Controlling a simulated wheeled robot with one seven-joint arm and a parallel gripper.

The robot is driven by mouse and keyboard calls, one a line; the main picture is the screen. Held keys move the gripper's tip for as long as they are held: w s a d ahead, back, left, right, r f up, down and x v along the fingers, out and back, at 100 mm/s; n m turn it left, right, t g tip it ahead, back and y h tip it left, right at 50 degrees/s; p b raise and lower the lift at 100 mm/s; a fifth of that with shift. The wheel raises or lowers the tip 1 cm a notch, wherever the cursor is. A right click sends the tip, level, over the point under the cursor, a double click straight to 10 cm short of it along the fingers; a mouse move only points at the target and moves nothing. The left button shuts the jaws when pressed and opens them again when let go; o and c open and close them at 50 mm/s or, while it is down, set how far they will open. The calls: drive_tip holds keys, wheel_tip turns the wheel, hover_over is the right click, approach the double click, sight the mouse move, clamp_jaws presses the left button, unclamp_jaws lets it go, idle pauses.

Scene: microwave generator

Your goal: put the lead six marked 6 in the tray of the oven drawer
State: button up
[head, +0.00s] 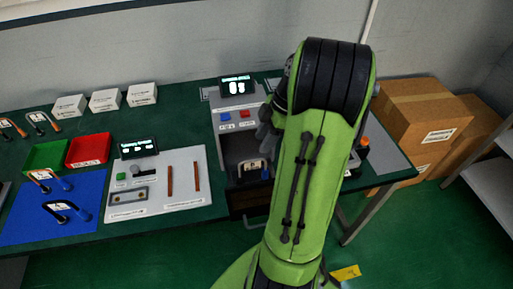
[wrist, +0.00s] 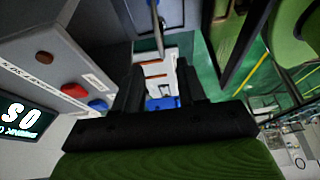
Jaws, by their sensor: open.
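The oven (head: 233,108) stands on the green bench with its drawer (head: 240,200) pulled out. A looped lead (head: 251,165) with a pale tag and a blue end stands in the open drawer; its number is too small to read. My gripper (wrist: 160,88) is open, with nothing seen between its two black fingers. In the head view its fingers are mostly hidden by my green arm, which reaches to the oven's right side. More tagged leads with blue ends, one (head: 66,211) nearer the front and one (head: 50,182) behind it, lie on the blue mat (head: 30,225).
A white panel (head: 150,205) with copper rods lies between mat and oven. Green (head: 46,156) and red (head: 89,149) trays and white boxes (head: 105,100) stand behind. Leads with orange ends (head: 38,122) lie at far left. Cardboard boxes (head: 420,120) stand at right.

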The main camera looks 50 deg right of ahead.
drive_tip(key=w+a+r+m+h, duration=0.1)
drive_tip(key=a+r+m, duration=0.1)
drive_tip(key=a+r, duration=0.35)
drive_tip(key=a+r+m+h, duration=0.2)
drive_tip(key=a, duration=0.7)
drive_tip(key=s+a+r+m+t, duration=0.1)
drive_tip(key=s+a+m+t, duration=0.2)
drive_tip(key=s+a+m, duration=0.4)
drive_tip(key=s+a, duration=0.2)
drive_tip(key=shift+s+r+h, duration=0.4)
